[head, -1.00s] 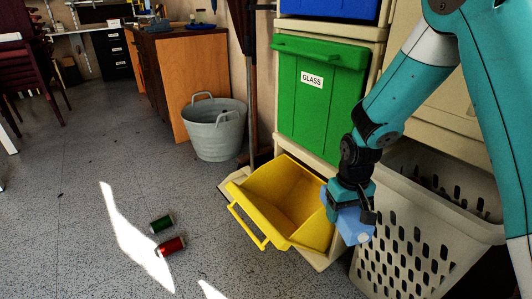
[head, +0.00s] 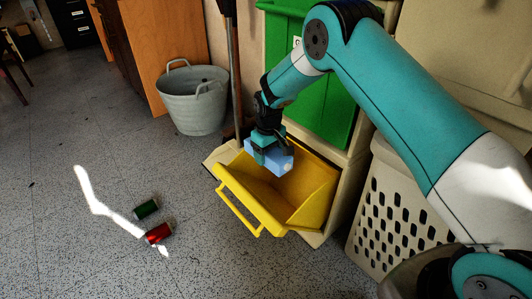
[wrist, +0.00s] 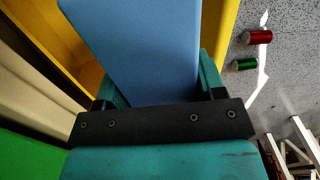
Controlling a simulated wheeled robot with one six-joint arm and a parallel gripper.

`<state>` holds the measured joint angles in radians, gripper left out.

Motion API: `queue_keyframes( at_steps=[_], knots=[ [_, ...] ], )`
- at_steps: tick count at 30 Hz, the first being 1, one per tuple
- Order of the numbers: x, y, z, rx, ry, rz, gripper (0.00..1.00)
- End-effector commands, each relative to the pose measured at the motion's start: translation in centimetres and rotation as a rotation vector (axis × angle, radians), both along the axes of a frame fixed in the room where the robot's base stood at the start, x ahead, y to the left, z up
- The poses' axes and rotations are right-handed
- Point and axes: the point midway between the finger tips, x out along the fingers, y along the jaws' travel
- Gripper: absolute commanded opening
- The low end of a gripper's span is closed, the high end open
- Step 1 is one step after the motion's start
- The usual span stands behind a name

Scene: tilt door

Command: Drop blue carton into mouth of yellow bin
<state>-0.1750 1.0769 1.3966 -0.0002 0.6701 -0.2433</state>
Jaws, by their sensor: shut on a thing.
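The blue carton (head: 282,161) is held in my gripper (head: 268,152), which is shut on it. In the head view the carton appears over the open mouth of the yellow bin (head: 316,199), in its back left part. The bin is tilted open at the bottom of the cabinet, with its handle toward the floor. In the wrist view the carton (wrist: 135,45) fills the middle between the fingers, with yellow bin walls (wrist: 226,25) on both sides. I cannot tell how far it is above the bin's floor.
A green door (head: 314,105) is above the yellow bin. A perforated beige basket (head: 395,215) stands to the right. A grey metal tub (head: 196,105) is behind left. A green can (head: 146,209) and a red can (head: 158,233) lie on the open floor at left.

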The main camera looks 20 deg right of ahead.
Motion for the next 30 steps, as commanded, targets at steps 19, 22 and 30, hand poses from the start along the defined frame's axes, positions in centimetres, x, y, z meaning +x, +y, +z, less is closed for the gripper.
queue_keyframes(
  at_steps=[19,22,30],
  knots=[
    [0.1,0.4,-1.3,0.000,-0.001,0.019,0.41],
    [0.1,0.4,-2.6,0.000,-0.001,0.019,0.41],
    [0.1,0.4,-6.0,0.000,-0.001,0.019,0.41]
  ],
)
